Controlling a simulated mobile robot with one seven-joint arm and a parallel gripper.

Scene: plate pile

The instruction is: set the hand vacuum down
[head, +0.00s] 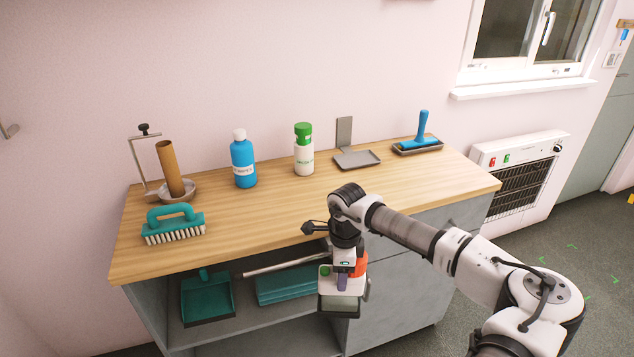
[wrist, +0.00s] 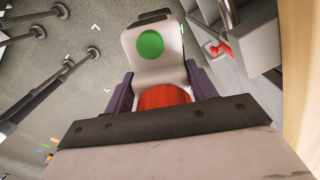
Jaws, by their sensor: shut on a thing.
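The hand vacuum (head: 327,284) is white and red with a green round button and a grey-green lower end. My gripper (head: 342,280) is shut on it and holds it off any surface, in front of the cabinet's front edge. In the wrist view, the vacuum's white body with the green disc (wrist: 150,43) lies between the dark purple fingers of my gripper (wrist: 163,90). A red part shows just below. The wooden top (head: 265,213) is behind the vacuum, with a bare stretch along its front middle.
On the top stand a teal brush (head: 174,225), a cardboard tube on a holder (head: 170,168), a blue bottle (head: 243,163), a green-capped bottle (head: 304,157), a grey dustpan-like tray (head: 357,159) and a blue roller (head: 422,135). A teal dustpan (head: 207,300) lies on the open shelf below.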

